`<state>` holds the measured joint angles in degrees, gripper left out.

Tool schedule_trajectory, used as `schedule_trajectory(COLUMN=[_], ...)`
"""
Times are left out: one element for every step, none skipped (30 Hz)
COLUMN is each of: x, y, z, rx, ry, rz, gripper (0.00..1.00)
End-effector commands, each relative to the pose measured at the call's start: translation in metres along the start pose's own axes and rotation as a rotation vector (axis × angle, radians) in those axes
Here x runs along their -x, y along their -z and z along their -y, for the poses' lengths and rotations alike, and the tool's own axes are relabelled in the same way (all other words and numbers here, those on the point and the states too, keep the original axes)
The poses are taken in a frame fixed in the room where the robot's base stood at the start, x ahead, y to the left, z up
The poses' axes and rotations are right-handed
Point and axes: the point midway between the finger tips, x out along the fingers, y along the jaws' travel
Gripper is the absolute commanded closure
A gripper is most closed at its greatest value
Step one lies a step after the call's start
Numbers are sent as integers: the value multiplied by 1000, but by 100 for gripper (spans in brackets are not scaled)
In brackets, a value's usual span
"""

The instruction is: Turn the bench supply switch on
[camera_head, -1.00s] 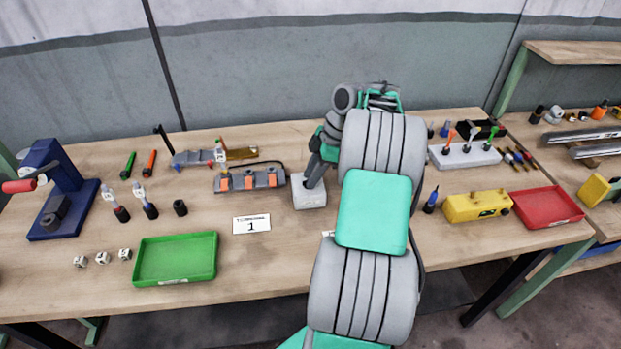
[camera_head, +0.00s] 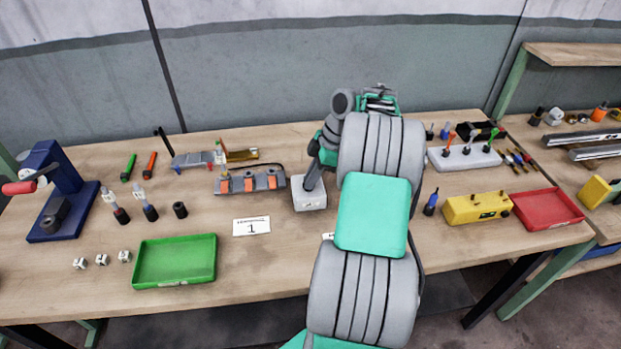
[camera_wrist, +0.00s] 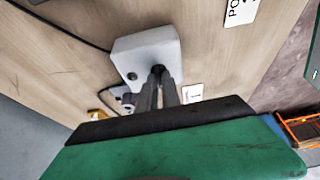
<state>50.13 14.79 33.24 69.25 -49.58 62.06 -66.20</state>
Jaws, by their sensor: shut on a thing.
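The bench supply looks to be the small light-grey box (camera_head: 308,197) on the middle of the bench, left of my arm. It also shows in the wrist view (camera_wrist: 148,48), with a small dark round spot on its face. My gripper (camera_head: 312,184) reaches down to the top of the box. In the wrist view its two dark fingers (camera_wrist: 158,76) are close together at the box's face, shut on a small part there. I take this part to be the switch; the fingers hide nearly all of it, so its position cannot be told.
A grey strip with orange parts (camera_head: 250,182) lies just left of the box, with a dark cable behind. A white card (camera_head: 251,226) and a green tray (camera_head: 175,260) lie in front. A yellow box (camera_head: 477,207) and red tray (camera_head: 548,208) are to the right.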

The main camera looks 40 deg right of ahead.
Motion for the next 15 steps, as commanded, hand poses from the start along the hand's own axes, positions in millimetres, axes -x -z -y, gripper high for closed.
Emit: schedule_trajectory(x=[0, 0, 0, 0, 0, 0, 0, 0, 0, -1, -1, -1, -1, -1, -1], y=[0, 0, 0, 0, 0, 0, 0, 0, 0, 0, 0, 0, 0, 0, 0], z=[0, 0, 0, 0, 0, 0, 0, 0, 0, 0, 0, 0, 0, 0, 0], rx=[0, 0, 0, 0, -1, -2, -4, -7, -12, -18, -24, -35, -45, -56, -73], ry=[0, 0, 0, 0, -1, -1, -2, -3, -6, -8, -11, -16, -21, -26, -33], rz=[0, 0, 0, 0, 0, 0, 0, 0, 0, 0, 0, 0, -1, -1, -1], gripper=[100, 100, 100, 100, 100, 100, 100, 100, 100, 100, 100, 100, 100, 100, 100])
